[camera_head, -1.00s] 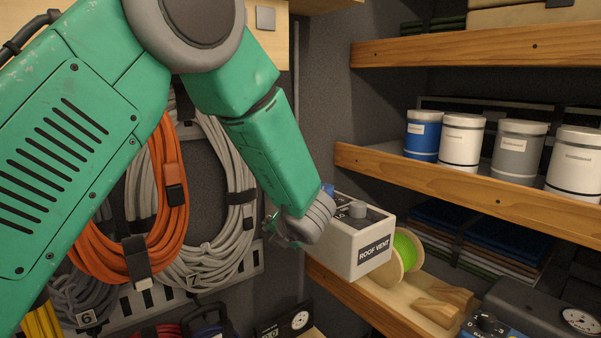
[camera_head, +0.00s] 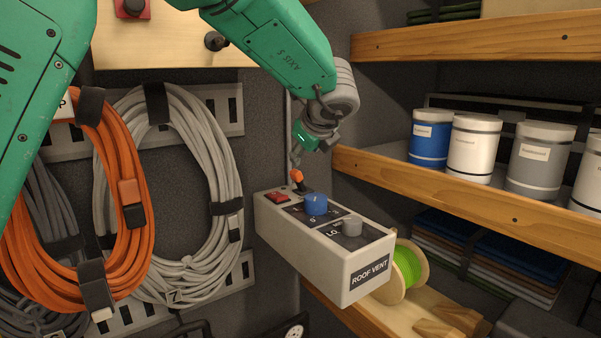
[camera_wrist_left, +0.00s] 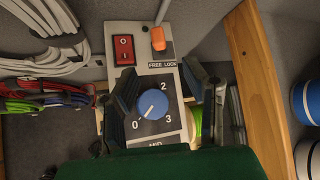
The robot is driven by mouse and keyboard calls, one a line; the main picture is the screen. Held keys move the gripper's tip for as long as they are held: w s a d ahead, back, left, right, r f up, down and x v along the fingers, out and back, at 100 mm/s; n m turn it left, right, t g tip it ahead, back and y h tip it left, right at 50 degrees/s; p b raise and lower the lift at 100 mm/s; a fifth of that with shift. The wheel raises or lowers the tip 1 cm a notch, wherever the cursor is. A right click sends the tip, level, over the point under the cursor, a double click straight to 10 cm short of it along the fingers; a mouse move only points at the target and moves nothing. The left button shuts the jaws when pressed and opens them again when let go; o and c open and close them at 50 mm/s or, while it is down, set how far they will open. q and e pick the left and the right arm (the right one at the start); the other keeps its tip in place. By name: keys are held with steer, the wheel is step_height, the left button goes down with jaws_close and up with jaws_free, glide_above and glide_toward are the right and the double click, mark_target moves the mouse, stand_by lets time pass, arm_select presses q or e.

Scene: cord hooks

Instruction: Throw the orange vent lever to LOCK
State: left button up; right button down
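The vent lever has an orange tip (camera_head: 297,176) and stands at the far end of the white ROOF VENT box (camera_head: 328,268). In the left wrist view the orange tip (camera_wrist_left: 158,38) is just above the FREE and LOCK labels, nearer the FREE side; its exact tilt is hard to judge. My left gripper (camera_head: 297,158) is above the lever, very close to its tip in the head view; contact cannot be told. In the wrist view its two fingers (camera_wrist_left: 158,72) are spread apart with nothing between them. My right gripper is not in view.
The box also carries a red rocker switch (camera_head: 277,197), a blue dial (camera_head: 316,204) and a grey knob (camera_head: 352,226). A green spool (camera_head: 407,266) sits beside it. Wooden shelves (camera_head: 460,185) with cans are at right; orange and grey cord coils (camera_head: 215,190) hang at left.

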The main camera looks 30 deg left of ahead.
mark_target(294, 172)
arm_select(q)
steer(key=x, duration=0.6)
steer(key=p+x, duration=0.1)
steer(key=x, duration=0.6)
steer(key=shift+s+a+r, duration=0.1)
steer(key=shift+s+a, duration=0.15)
steer(key=shift+w+d, duration=0.15)
steer(key=shift+d, duration=0.15)
